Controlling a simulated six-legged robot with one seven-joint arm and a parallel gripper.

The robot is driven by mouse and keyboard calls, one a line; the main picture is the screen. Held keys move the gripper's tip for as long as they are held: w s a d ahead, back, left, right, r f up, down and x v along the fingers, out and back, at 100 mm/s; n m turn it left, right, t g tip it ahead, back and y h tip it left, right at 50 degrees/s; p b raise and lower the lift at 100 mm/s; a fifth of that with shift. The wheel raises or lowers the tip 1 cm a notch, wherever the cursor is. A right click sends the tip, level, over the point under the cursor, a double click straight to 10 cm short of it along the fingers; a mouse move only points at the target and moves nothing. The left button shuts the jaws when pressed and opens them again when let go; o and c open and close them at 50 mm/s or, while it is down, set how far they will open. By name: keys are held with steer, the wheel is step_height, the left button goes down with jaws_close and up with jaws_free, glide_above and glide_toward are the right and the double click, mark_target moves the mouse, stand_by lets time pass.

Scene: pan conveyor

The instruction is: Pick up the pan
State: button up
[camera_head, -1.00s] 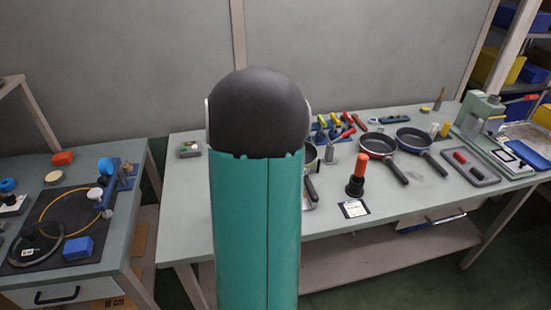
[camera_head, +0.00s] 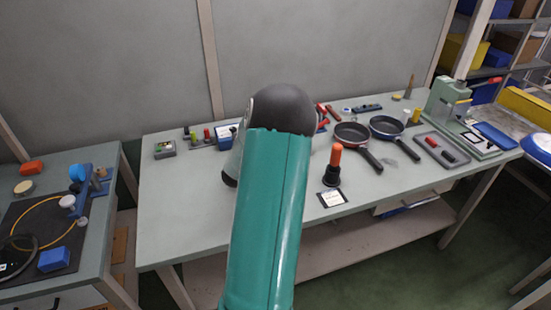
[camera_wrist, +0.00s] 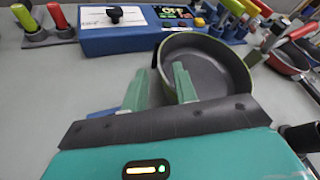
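In the wrist view, a dark pan with a green outer wall (camera_wrist: 207,66) lies on the worktop just ahead of my gripper (camera_wrist: 159,78). My gripper's two green fingers are apart, with nothing seen held between them. The right finger overlaps the pan's inside and the left finger is left of its rim; I cannot tell whether either touches. In the head view, my arm hides this pan and my gripper. A red-rimmed pan (camera_head: 351,134) and a blue pan (camera_head: 387,127) stand right of my arm.
A blue control box (camera_wrist: 128,38) stands just beyond the gripper. Colour-handled tools stand around the pan. An orange-handled tool (camera_head: 335,165) stands near the table's (camera_head: 190,230) front edge. A grey tray (camera_head: 440,150) and a green press (camera_head: 446,100) are farther right. The table's left front is clear.

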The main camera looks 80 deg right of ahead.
steer(key=x, duration=0.4)
steer(key=shift+s+f, duration=0.1)
jaws_close()
stand_by(1.3)
